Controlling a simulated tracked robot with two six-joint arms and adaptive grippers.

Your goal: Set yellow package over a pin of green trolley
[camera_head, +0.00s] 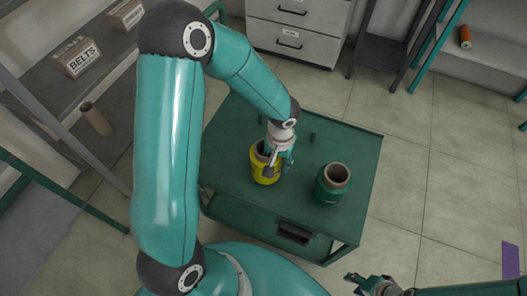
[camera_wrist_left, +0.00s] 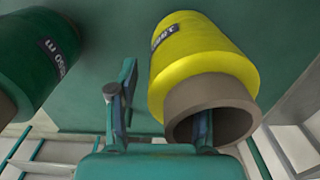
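The yellow package (camera_head: 264,174) is upright at the top of the green trolley (camera_head: 228,139), left of the green package (camera_head: 331,190). Whether a pin is inside it is hidden. My left gripper (camera_head: 274,158) is at its rim. In the left wrist view, one finger reaches into the brown core of the yellow package (camera_wrist_left: 205,65); the other is outside, with a small gap to the yellow side. The left gripper (camera_wrist_left: 162,110) looks open around the wall. A bare pin (camera_head: 313,137) stands behind the green package. My right gripper (camera_head: 360,283) is open and empty at the lower right.
The green package also shows in the left wrist view (camera_wrist_left: 50,55). A shelf with a BELTS box (camera_head: 80,60) is at the left. Grey drawers (camera_head: 298,30) stand behind the trolley. An orange spool (camera_head: 465,37) is on a shelf at upper right. Floor right of the trolley is clear.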

